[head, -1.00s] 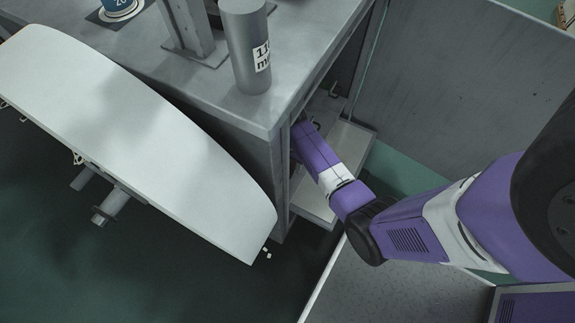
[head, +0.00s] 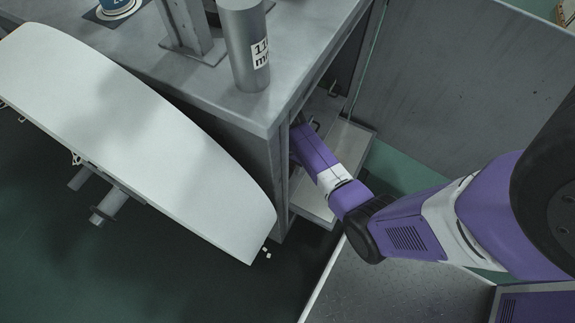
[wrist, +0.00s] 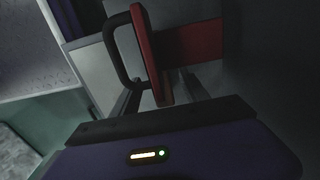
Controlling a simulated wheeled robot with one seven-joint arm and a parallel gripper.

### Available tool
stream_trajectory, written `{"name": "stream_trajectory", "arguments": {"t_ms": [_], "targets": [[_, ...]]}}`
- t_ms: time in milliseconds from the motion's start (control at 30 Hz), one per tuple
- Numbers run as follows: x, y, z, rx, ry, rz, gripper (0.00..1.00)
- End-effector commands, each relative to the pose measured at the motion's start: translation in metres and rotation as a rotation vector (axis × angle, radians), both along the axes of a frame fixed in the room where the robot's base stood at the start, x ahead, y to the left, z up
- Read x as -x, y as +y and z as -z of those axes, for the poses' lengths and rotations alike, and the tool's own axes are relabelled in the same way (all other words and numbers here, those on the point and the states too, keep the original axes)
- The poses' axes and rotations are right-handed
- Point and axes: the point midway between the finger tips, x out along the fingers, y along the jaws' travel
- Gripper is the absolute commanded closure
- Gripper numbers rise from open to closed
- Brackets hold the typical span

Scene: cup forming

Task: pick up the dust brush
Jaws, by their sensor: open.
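In the wrist view a red piece (wrist: 153,50), with a red arm running off to the right, stands just ahead of my gripper (wrist: 160,78). It may be the dust brush, but no bristles show and I cannot tell for sure. A black loop handle (wrist: 113,48) is at its left edge; I cannot tell whether it is joined to it. My gripper's dark fingers are apart, one on each side of the red piece's lower end, with no grip visible. In the head view my gripper is hidden inside the bench.
My arm reaches under the metal bench (head: 215,85), past its front leg. A lower shelf (head: 345,150) lies beside the arm. A grey cylinder (head: 243,50) stands on the bench top. A white board (head: 130,140) is at left, a grey panel (head: 470,90) at right.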

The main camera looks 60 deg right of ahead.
Motion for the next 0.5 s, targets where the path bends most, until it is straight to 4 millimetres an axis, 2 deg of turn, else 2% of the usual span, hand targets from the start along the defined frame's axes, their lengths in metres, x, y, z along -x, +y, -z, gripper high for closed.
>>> {"name": "stream_trajectory", "arguments": {"t_ms": [200, 467, 500], "targets": [[-0.0001, 0.0000, 0.0001, 0.000, 0.000, 0.000, 0.47], [-0.0001, 0.0000, 0.0000, 0.000, 0.000, 0.000, 0.98], [-0.0001, 0.0000, 0.0000, 0.000, 0.000, 0.000, 1.00]]}}
